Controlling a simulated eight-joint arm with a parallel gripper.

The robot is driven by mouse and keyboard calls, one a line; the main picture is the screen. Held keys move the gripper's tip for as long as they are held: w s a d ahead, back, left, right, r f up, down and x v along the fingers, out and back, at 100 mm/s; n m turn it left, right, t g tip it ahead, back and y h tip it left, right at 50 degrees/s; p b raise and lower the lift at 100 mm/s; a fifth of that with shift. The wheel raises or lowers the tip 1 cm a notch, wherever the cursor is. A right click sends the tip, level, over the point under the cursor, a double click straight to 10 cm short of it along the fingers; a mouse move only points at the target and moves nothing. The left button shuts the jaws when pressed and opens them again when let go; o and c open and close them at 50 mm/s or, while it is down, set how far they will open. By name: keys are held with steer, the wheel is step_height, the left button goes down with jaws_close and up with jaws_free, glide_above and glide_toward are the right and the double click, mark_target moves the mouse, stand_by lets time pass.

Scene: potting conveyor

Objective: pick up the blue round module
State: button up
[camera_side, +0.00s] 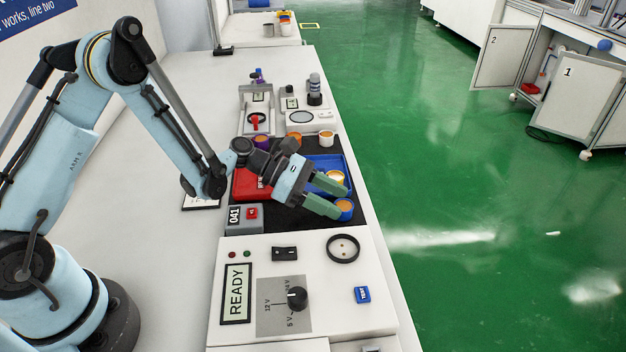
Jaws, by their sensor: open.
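A round module with a blue side and an orange top (346,209) stands at the right edge of the dark mat, near the front. My gripper (341,202) reaches in from the left with two green fingers, spread apart. The fingertips are beside this module, and the lower finger hides part of it. I cannot tell whether they touch it or how far above the mat they are. A second round module with a pale yellow top (336,176) is just behind the upper finger, in or by the blue tray (347,163).
A red tray (246,184) lies left of my gripper. A purple round module (262,142), an orange one (294,137) and a white one (326,138) stand behind. A counter box (244,217) and a control panel (303,285) reading READY are in front.

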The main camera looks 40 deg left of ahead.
steer(key=shift+x, duration=1.05)
steer(key=c, duration=0.8)
steer(key=shift+r, duration=0.15)
